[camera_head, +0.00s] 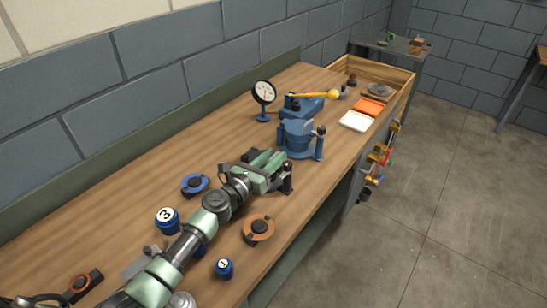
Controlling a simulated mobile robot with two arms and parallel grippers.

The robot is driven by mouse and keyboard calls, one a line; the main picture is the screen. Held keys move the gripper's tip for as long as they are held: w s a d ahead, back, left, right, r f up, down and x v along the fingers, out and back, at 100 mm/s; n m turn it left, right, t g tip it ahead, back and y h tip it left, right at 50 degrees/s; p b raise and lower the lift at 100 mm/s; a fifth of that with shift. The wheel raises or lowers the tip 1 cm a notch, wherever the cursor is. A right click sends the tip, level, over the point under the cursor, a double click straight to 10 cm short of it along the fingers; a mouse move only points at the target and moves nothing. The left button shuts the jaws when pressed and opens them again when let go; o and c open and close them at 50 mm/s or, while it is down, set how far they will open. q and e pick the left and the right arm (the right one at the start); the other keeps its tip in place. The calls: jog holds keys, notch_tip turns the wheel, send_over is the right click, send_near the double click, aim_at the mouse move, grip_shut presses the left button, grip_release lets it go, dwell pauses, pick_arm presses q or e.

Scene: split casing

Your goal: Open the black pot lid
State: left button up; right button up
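I cannot make out a black pot or its lid for certain in the head view. My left arm reaches up from the lower left over the wooden bench. My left gripper (277,170) is above the middle of the bench, just in front of a blue vise-like device (298,136). Its fingers are small and dark against the bench, and I cannot tell whether they are apart or closed. No held object is clear. My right gripper is not in view.
On the bench (130,200) are a dial gauge (264,92), a blue ring part (195,184), an orange ring part (258,229), and blue numbered pieces (167,220) beside my arm. An orange tray (369,106) and a white tray (356,122) lie at the far end. Open floor is right.

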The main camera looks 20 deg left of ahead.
pick_arm(q)
jog(key=shift+d, duration=0.1)
jog(key=shift+c, duration=0.3)
jog(key=c, duration=0.5)
grip_shut()
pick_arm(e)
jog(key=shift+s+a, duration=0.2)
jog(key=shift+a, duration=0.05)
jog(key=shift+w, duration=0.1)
